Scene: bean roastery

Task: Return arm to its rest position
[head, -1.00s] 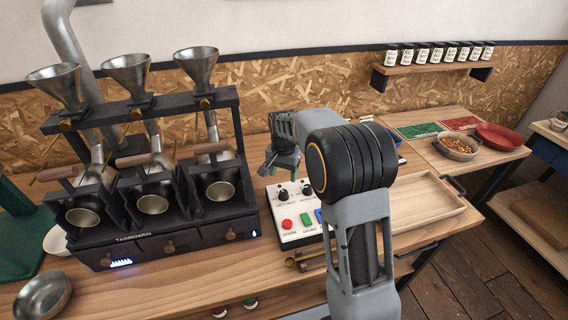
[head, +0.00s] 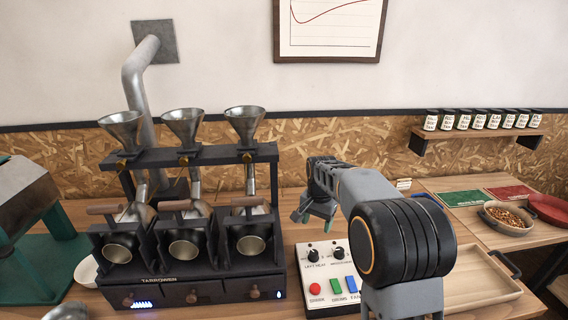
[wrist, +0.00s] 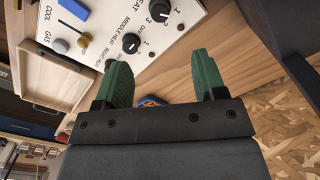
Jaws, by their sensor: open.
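My gripper (head: 318,212) hangs over the bench just behind the control panel (head: 333,277), in the head view. Its two green fingers (wrist: 162,84) are spread apart in the wrist view, with nothing between them. The control panel is white, with black knobs and red, green and blue buttons; it also shows in the wrist view (wrist: 148,62), beyond the fingertips. My arm is folded and hides part of the bench to the right of the panel.
The black roaster (head: 190,267) with three metal funnels stands left of my arm. A wooden tray (head: 480,270) lies at right. A shelf of jars (head: 480,129) hangs on the wall.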

